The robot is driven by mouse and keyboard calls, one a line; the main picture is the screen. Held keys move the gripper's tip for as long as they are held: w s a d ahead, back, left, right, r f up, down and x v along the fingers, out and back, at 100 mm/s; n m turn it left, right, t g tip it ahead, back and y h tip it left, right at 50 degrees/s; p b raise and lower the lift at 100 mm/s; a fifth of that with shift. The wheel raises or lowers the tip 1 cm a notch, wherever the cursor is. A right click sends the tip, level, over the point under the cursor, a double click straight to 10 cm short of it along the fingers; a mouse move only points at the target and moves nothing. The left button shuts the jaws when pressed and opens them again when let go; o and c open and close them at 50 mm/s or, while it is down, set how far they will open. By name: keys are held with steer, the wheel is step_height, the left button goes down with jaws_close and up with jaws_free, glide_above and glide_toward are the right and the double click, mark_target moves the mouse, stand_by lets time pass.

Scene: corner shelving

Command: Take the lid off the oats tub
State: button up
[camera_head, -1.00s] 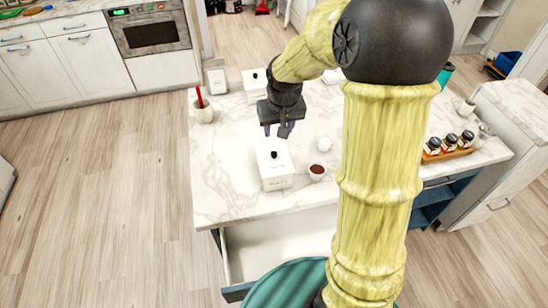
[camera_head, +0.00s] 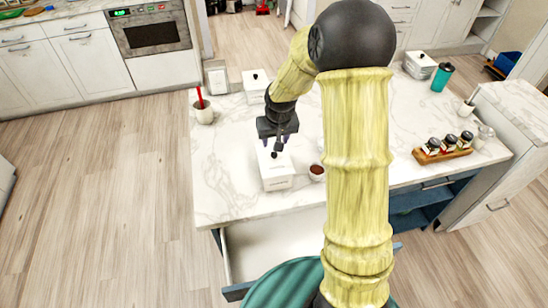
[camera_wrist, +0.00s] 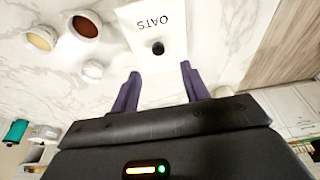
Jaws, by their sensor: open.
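The oats tub (camera_head: 278,179) is a white box on the marble counter, below my gripper in the head view. Its white lid (camera_wrist: 166,68) with a round black knob (camera_wrist: 158,47) shows in the wrist view, with the word OATS readable upside down on the tub (camera_wrist: 153,22). The knob lies ahead of my fingertips, roughly between their lines. My gripper (camera_wrist: 159,70) is open, its two purple fingers apart and empty. In the head view my gripper (camera_head: 276,150) is right over the tub's top, and I cannot tell whether it touches.
A small bowl of dark red contents (camera_head: 317,172) stands close to the tub's right. A cup with a red utensil (camera_head: 204,112) and another white lidded box (camera_head: 255,84) stand behind. A spice rack (camera_head: 443,149) is at the right. An open drawer (camera_head: 270,248) juts out in front.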

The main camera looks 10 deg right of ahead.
mark_target(274, 154)
steer(key=shift+x, duration=2)
steer(key=shift+p+x, duration=0.85)
steer(key=shift+x, duration=1.75)
steer(key=shift+d, duration=0.15)
jaws_close()
